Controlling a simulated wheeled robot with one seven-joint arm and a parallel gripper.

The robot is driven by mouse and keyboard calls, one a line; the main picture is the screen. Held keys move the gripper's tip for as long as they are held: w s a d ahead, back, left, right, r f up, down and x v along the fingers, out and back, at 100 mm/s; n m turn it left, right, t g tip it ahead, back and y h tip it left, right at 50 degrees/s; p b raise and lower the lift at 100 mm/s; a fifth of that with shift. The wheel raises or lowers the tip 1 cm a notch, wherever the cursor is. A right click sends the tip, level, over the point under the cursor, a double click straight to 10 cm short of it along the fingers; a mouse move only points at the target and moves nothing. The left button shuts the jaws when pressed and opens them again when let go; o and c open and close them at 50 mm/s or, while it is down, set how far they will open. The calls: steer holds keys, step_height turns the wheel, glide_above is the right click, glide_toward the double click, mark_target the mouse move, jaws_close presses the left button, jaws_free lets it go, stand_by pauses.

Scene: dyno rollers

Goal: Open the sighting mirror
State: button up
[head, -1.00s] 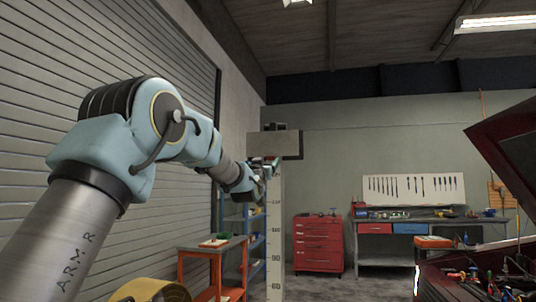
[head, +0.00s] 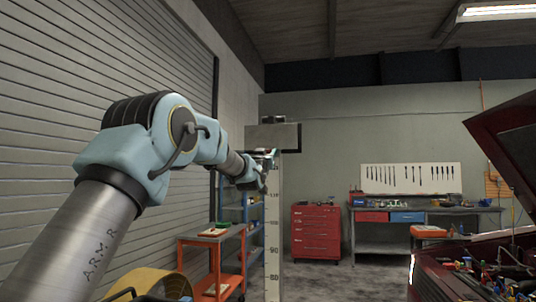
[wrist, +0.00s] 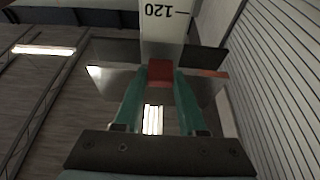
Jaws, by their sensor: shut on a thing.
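The sighting mirror looks like a flat grey plate (wrist: 104,80) at the top of a white scale post (wrist: 165,22), with a red tab (wrist: 160,73) at its middle. In the wrist view my gripper (wrist: 160,88) has its two teal fingers closed on the red tab, with the plate showing on both sides. In the head view my gripper (head: 268,168) is just below a grey box-like head (head: 270,137) on the post, seen small and from behind my arm. The plate's exact tilt cannot be told there.
A shutter wall (head: 90,100) runs along the left. An orange cart (head: 212,262) stands left of the post. A red tool cabinet (head: 316,235) and workbench (head: 425,215) are at the back, and a car with raised hood (head: 510,150) is at right. Floor between is clear.

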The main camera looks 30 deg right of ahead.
jaws_close()
stand_by(0.9)
